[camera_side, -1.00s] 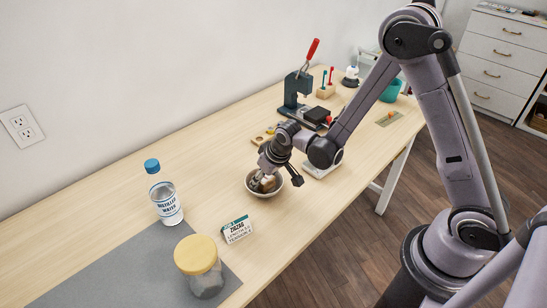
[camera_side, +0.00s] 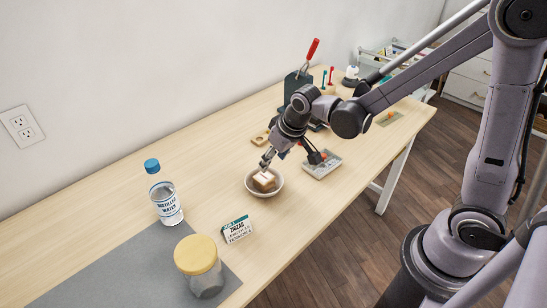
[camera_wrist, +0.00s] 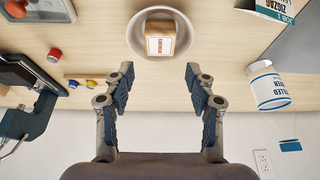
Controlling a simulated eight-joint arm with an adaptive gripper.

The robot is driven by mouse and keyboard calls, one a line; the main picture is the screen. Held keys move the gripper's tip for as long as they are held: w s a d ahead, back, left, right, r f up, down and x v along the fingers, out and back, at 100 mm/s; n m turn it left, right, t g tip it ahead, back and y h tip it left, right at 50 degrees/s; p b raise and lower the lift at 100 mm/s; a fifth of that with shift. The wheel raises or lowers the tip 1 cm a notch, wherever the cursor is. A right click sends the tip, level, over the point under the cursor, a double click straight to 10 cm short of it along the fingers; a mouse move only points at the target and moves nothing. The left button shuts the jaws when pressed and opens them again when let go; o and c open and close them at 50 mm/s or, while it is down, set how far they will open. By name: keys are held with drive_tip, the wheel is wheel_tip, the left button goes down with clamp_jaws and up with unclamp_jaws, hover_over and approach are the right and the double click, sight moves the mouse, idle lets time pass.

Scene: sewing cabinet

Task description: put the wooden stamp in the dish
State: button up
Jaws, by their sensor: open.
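The wooden stamp (camera_side: 264,180) is a small light-brown block lying inside the dish. It also shows in the wrist view (camera_wrist: 160,36), with a pale labelled face. The dish (camera_side: 279,186) is a round white bowl on the table, and its rim also shows in the wrist view (camera_wrist: 186,37). My gripper (camera_side: 266,160) is just above the dish in the side view. In the wrist view my gripper (camera_wrist: 160,78) has its fingers wide apart with nothing between them, and the stamp and dish lie beyond the fingertips.
A card sign (camera_side: 237,229), a distilled water bottle (camera_side: 166,199) and a yellow-lidded jar (camera_side: 199,265) stand left of and in front of the dish. A grey tray (camera_side: 322,165) lies to the right. A press with a red handle (camera_side: 308,62) stands behind. The table's left middle is clear.

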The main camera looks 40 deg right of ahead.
drive_tip(key=s+d+r+t, duration=0.2)
drive_tip(key=s+d+r, duration=0.1)
drive_tip(key=s+r, duration=0.7)
drive_tip(key=s, duration=0.4)
drive_tip(key=shift+r+t, duration=0.2)
drive_tip(key=shift+t, duration=0.1)
